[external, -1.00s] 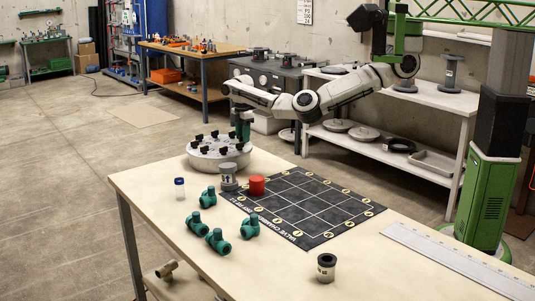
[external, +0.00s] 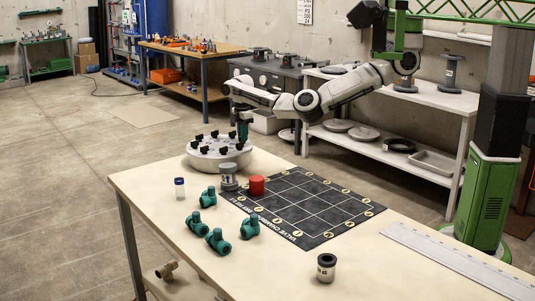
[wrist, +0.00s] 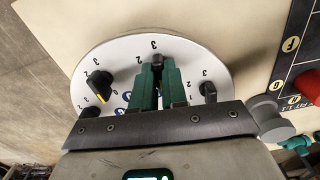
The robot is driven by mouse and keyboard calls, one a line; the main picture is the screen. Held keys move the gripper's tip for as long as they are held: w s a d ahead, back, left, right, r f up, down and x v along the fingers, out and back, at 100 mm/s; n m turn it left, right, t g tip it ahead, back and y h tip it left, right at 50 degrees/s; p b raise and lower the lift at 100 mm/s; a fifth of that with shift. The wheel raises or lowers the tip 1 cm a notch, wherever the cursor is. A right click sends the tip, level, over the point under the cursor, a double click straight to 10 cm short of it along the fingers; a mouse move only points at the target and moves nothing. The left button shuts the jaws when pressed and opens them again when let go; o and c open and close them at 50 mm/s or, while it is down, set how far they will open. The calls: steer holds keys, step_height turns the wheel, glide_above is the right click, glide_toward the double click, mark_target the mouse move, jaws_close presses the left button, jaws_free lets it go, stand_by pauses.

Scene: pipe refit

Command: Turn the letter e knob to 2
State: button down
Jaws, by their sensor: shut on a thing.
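A round white-grey dial drum (external: 203,163) with several black knobs on top stands at the back left corner of the table. In the wrist view its white face (wrist: 120,50) carries the numbers 1, 2 and 3 around each knob. My gripper (wrist: 158,70) has its green fingers shut on a black knob (wrist: 157,60); a 3 is printed just beyond it and a 2 to its left. The knob's pointer and its letter are hidden by the fingers. My gripper (external: 243,138) reaches down onto the drum's right side in the external view.
Neighbouring knobs sit to the left (wrist: 98,84) and right (wrist: 208,92) of my fingers. A grey cylinder (external: 228,178) and red cap (external: 257,186) stand close to the drum.

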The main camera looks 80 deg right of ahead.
steer(key=shift+r+m+p, duration=0.2)
steer(key=shift+m+p, duration=0.9)
steer(key=shift+m, duration=0.1)
steer(key=m+p, duration=0.2)
steer(key=m, duration=0.1)
steer(key=m+p, duration=0.2)
steer(key=m, duration=0.4)
steer(key=shift+f+m, duration=0.1)
steer(key=shift+m, duration=0.3)
steer(key=m, duration=0.5)
steer(key=shift+p, duration=0.4)
steer(key=shift+w+m, duration=0.1)
steer(key=shift+m, duration=2.7)
steer(key=c, duration=1.2)
jaws_free()
steer(key=shift+o, duration=0.2)
